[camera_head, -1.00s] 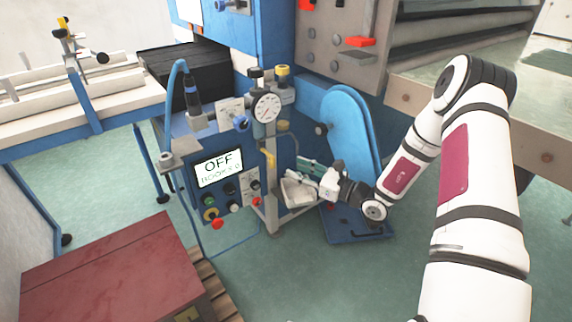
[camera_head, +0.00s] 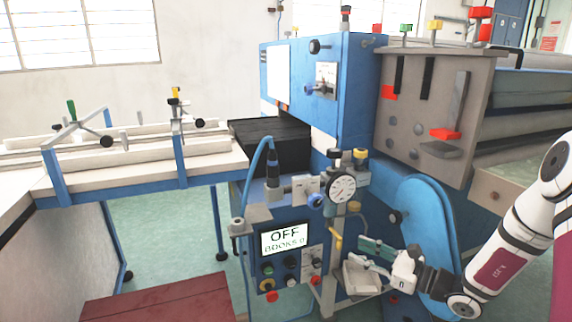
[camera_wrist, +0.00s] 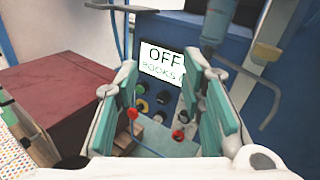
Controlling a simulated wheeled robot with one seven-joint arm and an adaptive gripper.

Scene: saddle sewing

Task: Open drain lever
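A yellow lever (camera_head: 336,240), which looks like the drain lever, sits on the grey filter unit below a round pressure gauge (camera_head: 342,188), on the front of the blue machine. My gripper (camera_head: 358,264) is just right of and below the lever in the head view, apart from it. Its teal-padded fingers are spread with nothing between them. In the wrist view my gripper (camera_wrist: 165,90) points toward the control panel, whose screen (camera_wrist: 162,63) reads OFF. I cannot make out the yellow lever in the wrist view.
The control panel (camera_head: 283,262) has several knobs and buttons, including a red one (camera_head: 268,297). A blue hose (camera_head: 250,178) arches above the panel. A blue rounded cover (camera_head: 425,215) stands close behind my arm. A dark red box (camera_head: 160,305) lies at lower left.

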